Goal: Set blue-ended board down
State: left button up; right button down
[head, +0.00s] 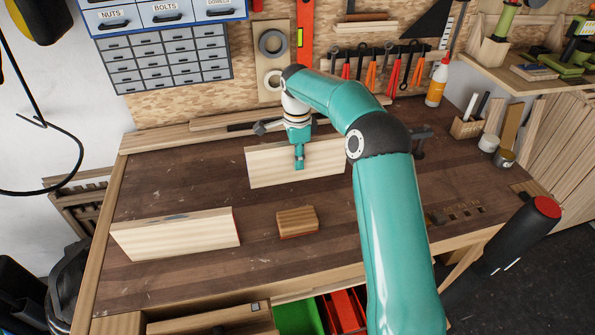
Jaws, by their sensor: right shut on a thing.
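A pale wooden board (265,167) stands on its long edge towards the back middle of the bench. My right gripper (299,165) points down and is shut on this board at its upper edge. No blue end shows on it; my arm passes close to its right end. I cannot tell whether its lower edge touches the bench. A second pale board (178,236) stands on edge at the front left, with a red right end. It is apart from the held board. My left gripper is not in view.
A small wooden block (297,220) with a reddish lower edge lies on the wooden workbench (190,180), between the boards and nearer the front. Wooden strips lie along the back edge. A glue bottle (437,82) stands at the back right. The bench's left middle is clear.

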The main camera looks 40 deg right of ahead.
jog(key=shift+f, duration=2.25)
jog(key=shift+f, duration=0.1)
jog(key=c, duration=1)
grip_release()
jog(key=shift+o, duration=0.2)
